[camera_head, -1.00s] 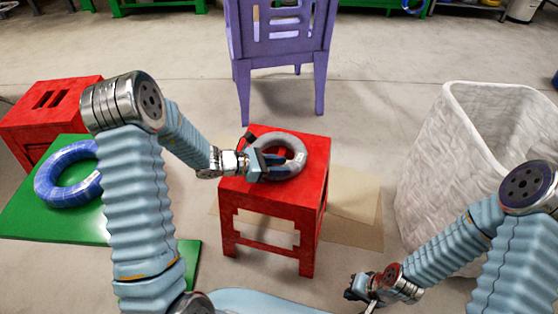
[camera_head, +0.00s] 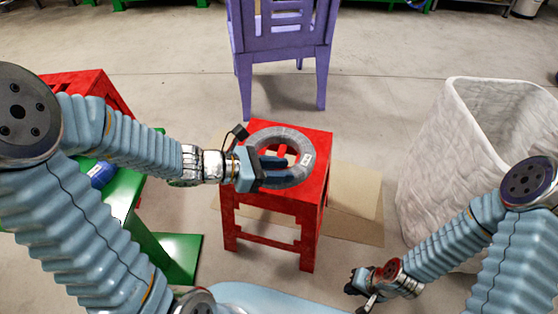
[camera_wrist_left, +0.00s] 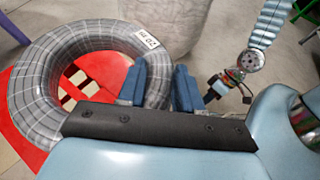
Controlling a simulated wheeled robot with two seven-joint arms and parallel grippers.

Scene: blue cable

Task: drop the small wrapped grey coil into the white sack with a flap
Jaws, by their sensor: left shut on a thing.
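The small wrapped grey coil (camera_head: 298,143), with a white label, is at the top of the red stool (camera_head: 313,195). I cannot tell whether it rests on the seat or is slightly raised. My left gripper (camera_head: 276,168) is shut on the coil's near side. In the left wrist view, one finger of the gripper (camera_wrist_left: 160,86) is inside the ring of the coil (camera_wrist_left: 55,65) and the other outside. The white sack (camera_head: 440,165) stands open at the right; no flap is clearly visible. My right gripper (camera_head: 364,285) is low, left of the sack; its jaw state is unclear.
A purple chair (camera_head: 283,40) stands behind the stool. A red stool (camera_head: 85,88) and a green table (camera_head: 125,190) with a blue coil (camera_head: 101,174), mostly hidden by my arm, are at left. Flat cardboard (camera_head: 355,205) lies on the floor between stool and sack.

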